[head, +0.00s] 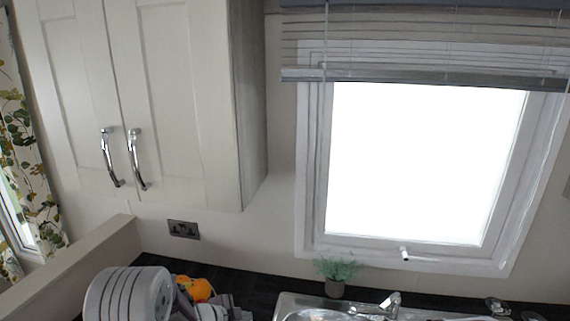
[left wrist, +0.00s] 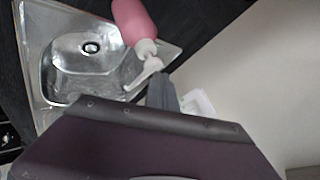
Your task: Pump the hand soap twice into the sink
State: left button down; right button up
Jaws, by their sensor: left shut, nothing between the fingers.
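The hand soap is a pink bottle (left wrist: 134,20) with a white pump head and spout, at the top of the left wrist view. Its spout points toward the basin of the metal sink (left wrist: 62,72). My left gripper (left wrist: 163,85) shows as grey fingers just past its dark body, shut and empty. In the picture the fingers are close beside the white spout; I cannot tell whether they touch. The sink (head: 288,301) also shows at the bottom of the head view, with its chrome tap (head: 391,301). The bottle cannot be made out in the head view. My right gripper is not in view.
A small green plant (head: 336,268) in a grey pot stands behind the sink, under the window (head: 425,165). A cupboard (head: 185,100) hangs at upper left.

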pick_arm(q)
jog(key=shift+f+b, duration=0.35)
jog(key=shift+f, duration=0.2)
jog(key=shift+r, duration=0.1)
jog(key=shift+a+r+p, duration=0.1)
jog(key=shift+r+p, duration=0.25)
jog(key=shift+p, duration=0.2)
notch_tip(320, 180, up, 6)
jog(key=p, duration=0.6)
jog(key=shift+r, duration=0.15)
jog(key=shift+w, duration=0.1)
dwell(1.7)
